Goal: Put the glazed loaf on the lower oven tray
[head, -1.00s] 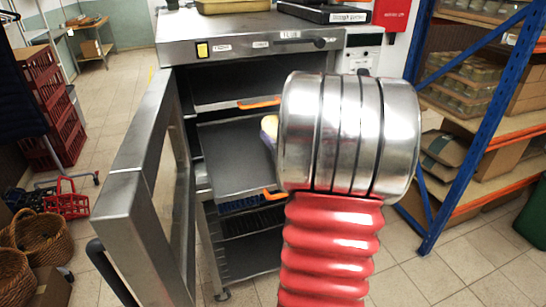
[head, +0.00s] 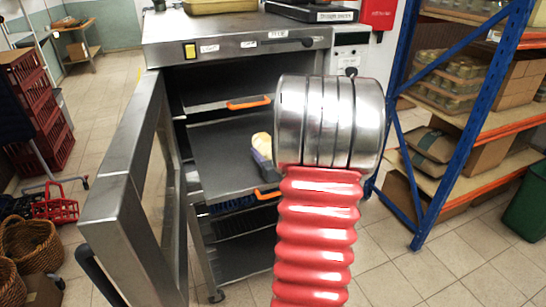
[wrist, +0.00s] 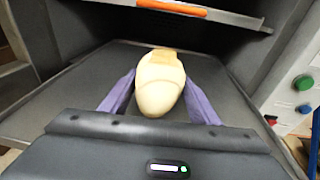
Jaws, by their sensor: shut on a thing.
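The glazed loaf (wrist: 161,82), pale cream with a tan top end, sits between the purple fingers of my gripper (wrist: 160,100), which is shut on it. In the head view the loaf (head: 262,144) shows just left of my silver wrist, which hides part of my gripper (head: 262,160). The lower oven tray (head: 222,158), dark grey with an orange handle, is pulled partly out below the loaf; it also shows in the wrist view (wrist: 70,88). I cannot tell whether the loaf touches it.
The upper tray (head: 212,97), with its orange handle (wrist: 172,8), is above. The open oven door (head: 128,185) stands at the left. A blue-framed shelf (head: 408,130) is on the right. Baskets (head: 35,245) and red crates (head: 38,110) are at the far left.

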